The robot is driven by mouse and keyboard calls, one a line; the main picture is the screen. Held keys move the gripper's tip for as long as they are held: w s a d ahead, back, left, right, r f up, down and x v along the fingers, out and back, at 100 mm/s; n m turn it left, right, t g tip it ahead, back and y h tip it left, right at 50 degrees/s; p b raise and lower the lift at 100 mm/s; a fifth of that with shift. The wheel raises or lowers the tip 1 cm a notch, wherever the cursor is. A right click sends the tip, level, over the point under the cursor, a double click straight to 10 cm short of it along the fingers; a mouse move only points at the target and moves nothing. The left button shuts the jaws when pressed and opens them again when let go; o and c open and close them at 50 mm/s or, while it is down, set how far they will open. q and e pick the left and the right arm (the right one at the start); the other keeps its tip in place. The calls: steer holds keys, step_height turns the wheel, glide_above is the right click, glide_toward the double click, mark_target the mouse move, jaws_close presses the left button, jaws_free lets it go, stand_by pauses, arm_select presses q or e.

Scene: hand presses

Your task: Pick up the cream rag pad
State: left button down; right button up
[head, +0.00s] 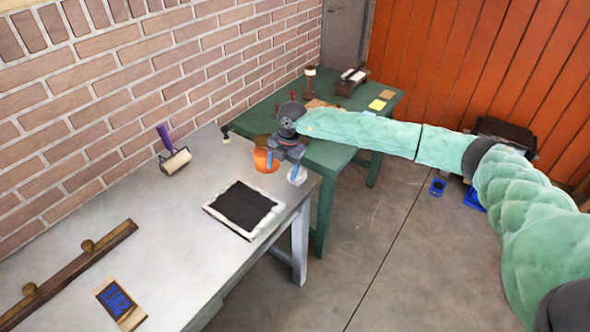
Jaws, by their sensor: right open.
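My right gripper (283,165) reaches in from the right, over the corner of the grey table (190,250) nearest the green table. It points down and its blue fingers are apart. A small pale, cream-white thing (298,178) shows at the table's edge, right at the right-hand finger. It may be the cream rag pad, but the finger partly covers it and I cannot tell whether they touch. An orange pot (265,160) stands just behind and left of the fingers. My left gripper does not show.
A black slab in a white frame (245,207) lies in front of the gripper. A roller with a purple handle (175,160), a wooden rail (70,270) and a lettered block (120,303) are farther left. The green table (345,157) behind holds several small items.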

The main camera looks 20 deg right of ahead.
steer(key=d, duration=0.2)
steer(key=w+d+h, duration=0.1)
steer(key=d+m+h, duration=0.1)
steer(key=d, duration=0.1)
steer(key=shift+w+d+r+p, duration=0.3)
steer(key=shift+w, duration=0.1)
steer(key=shift+f+p, duration=0.45)
steer(key=shift+f, duration=0.6)
steer(key=f+p, duration=0.2)
steer(key=f, duration=0.1)
steer(key=f+p, duration=0.1)
steer(key=shift+w+d+f, duration=0.1)
steer(key=shift+w+f, duration=0.05)
steer(key=shift+w, duration=0.15)
steer(key=shift+f+p, duration=0.35)
steer(key=shift+f, duration=0.15)
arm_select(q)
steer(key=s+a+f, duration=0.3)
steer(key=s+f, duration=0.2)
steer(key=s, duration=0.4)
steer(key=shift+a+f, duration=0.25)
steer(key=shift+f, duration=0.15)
arm_select(e)
steer(key=c, duration=1.1)
